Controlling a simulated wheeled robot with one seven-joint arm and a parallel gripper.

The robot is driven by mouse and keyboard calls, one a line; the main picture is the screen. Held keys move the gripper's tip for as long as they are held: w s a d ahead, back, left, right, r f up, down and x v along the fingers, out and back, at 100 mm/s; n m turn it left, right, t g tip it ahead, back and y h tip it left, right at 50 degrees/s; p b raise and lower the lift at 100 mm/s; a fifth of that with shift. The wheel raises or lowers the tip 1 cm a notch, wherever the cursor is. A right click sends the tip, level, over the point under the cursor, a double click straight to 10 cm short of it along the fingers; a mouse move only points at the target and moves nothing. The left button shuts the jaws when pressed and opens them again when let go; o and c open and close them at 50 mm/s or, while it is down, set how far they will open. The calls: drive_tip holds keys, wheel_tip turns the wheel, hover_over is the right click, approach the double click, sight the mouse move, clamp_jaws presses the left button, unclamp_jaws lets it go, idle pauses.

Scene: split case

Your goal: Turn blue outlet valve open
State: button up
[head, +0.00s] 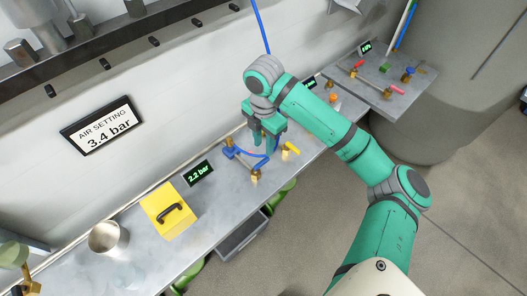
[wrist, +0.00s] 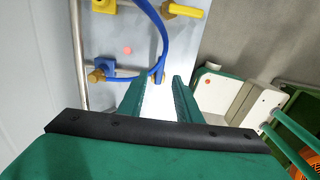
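The blue valve piece (head: 229,147) with brass fittings sits on the grey bench, right of the 2.2 bar display (head: 199,173). A curved blue line (head: 255,155) runs beside it. In the wrist view a blue block with a brass part (wrist: 102,69) stands left of the fingers, and the blue line (wrist: 157,35) curves down to near the fingertips. Which blue part is the outlet handle is unclear. My gripper (head: 268,142) points down above the bench, close to the blue line.
A yellow-handled valve (head: 290,149) stands just right of my gripper. A yellow plate with a black handle (head: 169,210) and a metal cup (head: 108,238) stand farther left. Another valve station (head: 385,80) is at the back right. A wall runs behind the bench.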

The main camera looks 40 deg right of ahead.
wheel_tip(320, 180, up, 4)
drive_tip(key=shift+f, duration=0.25)
idle(0.5)
